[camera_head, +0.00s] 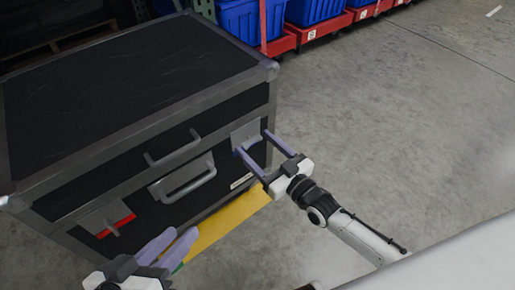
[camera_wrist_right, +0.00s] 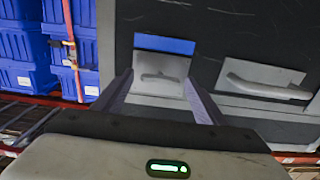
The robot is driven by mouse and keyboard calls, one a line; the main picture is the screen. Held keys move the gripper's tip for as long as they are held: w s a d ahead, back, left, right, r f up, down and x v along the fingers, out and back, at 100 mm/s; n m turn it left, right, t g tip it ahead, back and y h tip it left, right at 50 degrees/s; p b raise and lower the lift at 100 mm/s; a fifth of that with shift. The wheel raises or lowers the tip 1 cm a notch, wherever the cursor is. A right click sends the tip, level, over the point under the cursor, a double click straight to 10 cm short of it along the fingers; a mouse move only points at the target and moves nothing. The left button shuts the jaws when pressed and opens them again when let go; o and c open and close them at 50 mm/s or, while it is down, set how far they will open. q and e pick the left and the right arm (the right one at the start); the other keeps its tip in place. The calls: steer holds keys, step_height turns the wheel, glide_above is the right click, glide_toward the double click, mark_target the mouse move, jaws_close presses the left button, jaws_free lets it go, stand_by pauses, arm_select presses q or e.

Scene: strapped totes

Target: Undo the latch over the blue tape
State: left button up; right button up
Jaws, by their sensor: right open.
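The black case (camera_head: 130,75) with grey metal edges stands at the left in the head view. Its right latch (camera_head: 247,132) is a grey plate near the front corner. In the right wrist view the latch (camera_wrist_right: 160,83) shows beside a strip of blue tape (camera_wrist_right: 165,44). My right gripper (camera_head: 254,143) is open, with one finger to each side of that latch; whether they touch it I cannot tell. The blue tape is hardly visible in the head view. My left gripper (camera_head: 181,232) is low in front of the case; its fingers are close together, and its opening is unclear.
A second latch with red tape (camera_head: 116,226) sits at the case's left. A grey handle (camera_head: 184,180) and a bar handle (camera_head: 173,148) lie between the latches. Blue bins (camera_head: 237,17) stand behind. A yellow strip (camera_head: 228,216) lies below the case. The floor (camera_head: 390,110) at right is clear.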

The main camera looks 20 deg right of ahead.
steer(key=shift+w, duration=0.15)
steer(key=c, duration=1.1)
steer(key=shift+o, duration=0.2)
